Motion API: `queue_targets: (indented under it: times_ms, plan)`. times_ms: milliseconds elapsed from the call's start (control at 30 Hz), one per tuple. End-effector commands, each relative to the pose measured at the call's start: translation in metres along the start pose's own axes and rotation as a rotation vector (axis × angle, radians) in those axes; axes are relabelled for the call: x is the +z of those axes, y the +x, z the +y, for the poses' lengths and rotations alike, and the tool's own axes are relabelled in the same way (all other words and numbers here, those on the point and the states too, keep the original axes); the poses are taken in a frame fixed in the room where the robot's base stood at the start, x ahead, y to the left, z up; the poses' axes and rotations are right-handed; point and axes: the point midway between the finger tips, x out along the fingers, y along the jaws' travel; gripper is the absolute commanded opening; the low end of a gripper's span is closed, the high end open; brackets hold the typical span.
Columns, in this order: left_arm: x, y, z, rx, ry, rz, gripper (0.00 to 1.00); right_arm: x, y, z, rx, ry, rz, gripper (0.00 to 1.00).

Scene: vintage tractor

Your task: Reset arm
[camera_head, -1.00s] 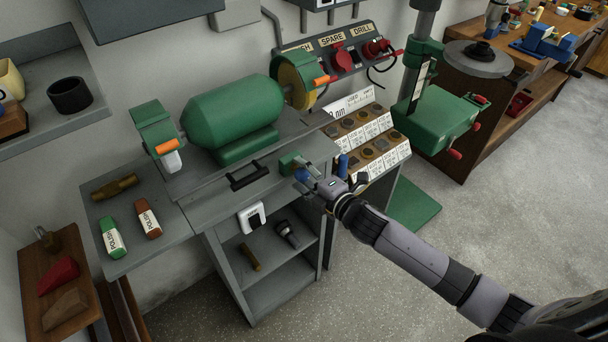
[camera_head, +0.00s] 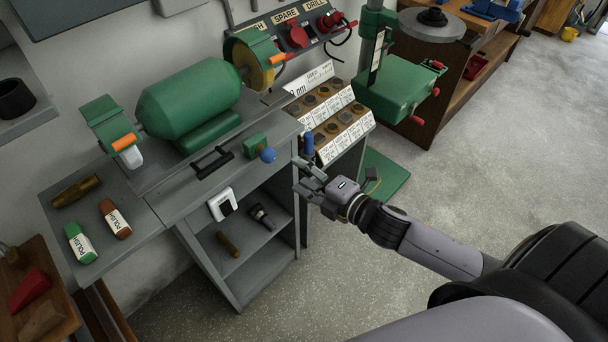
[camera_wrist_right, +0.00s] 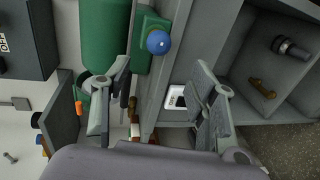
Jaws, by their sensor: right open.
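My right gripper (camera_head: 307,183) is open and empty in the head view, in front of the right end of the grey grinder bench (camera_head: 175,200). It also shows in the right wrist view (camera_wrist_right: 160,105), with its two fingers wide apart. A green block with a blue ball knob (camera_head: 267,155) sits on the bench front, left of the gripper and apart from it. The knob also shows in the right wrist view (camera_wrist_right: 158,42), beyond the fingers. My right arm comes in from the lower right. My left gripper is in neither current view.
A green bench grinder (camera_head: 190,105) stands on the bench. Two polish bars, one green (camera_head: 80,243) and one brown (camera_head: 115,218), lie at its left. A labelled rack (camera_head: 335,120) and a green drill press (camera_head: 400,85) stand behind the gripper. The floor at right is open.

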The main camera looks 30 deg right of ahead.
Motion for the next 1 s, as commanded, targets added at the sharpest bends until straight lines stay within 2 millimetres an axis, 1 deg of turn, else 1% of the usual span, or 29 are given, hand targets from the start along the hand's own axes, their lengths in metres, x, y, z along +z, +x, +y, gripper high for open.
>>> queue_targets:
  times_ms: [467, 567, 667, 767, 800, 867, 900, 967, 1000]
  plan:
    - [0.000, 0.000, 0.000, 0.000, 0.000, 0.000, 0.40, 0.000, 0.000, 0.000, 0.000, 0.000, 0.000, 0.53]
    - [0.000, 0.000, 0.000, 0.000, 0.000, 0.000, 0.40, 0.005, 0.001, -0.009, -0.014, 0.019, -0.013, 0.53]
    - [-0.001, 0.000, 0.001, 0.001, 0.000, 0.000, 0.40, 0.020, 0.005, -0.042, -0.066, 0.091, -0.059, 0.53]
    - [-0.001, 0.000, 0.001, 0.001, 0.000, 0.000, 0.40, 0.043, 0.005, -0.102, -0.155, 0.225, -0.141, 0.53]
    - [-0.001, 0.000, 0.001, 0.001, 0.000, 0.000, 0.40, 0.052, 0.003, -0.131, -0.196, 0.289, -0.182, 0.53]
    - [-0.001, 0.000, 0.001, 0.001, 0.000, 0.000, 0.40, 0.062, -0.004, -0.176, -0.257, 0.390, -0.245, 0.53]
    - [-0.001, 0.000, 0.001, 0.001, 0.000, 0.001, 0.40, 0.066, -0.010, -0.206, -0.297, 0.457, -0.287, 0.53]
    - [-0.001, 0.000, 0.001, 0.001, 0.000, 0.001, 0.40, 0.069, -0.022, -0.250, -0.357, 0.558, -0.352, 0.53]
    - [-0.001, 0.000, 0.001, 0.001, 0.000, 0.001, 0.40, 0.069, -0.032, -0.280, -0.395, 0.623, -0.395, 0.53]
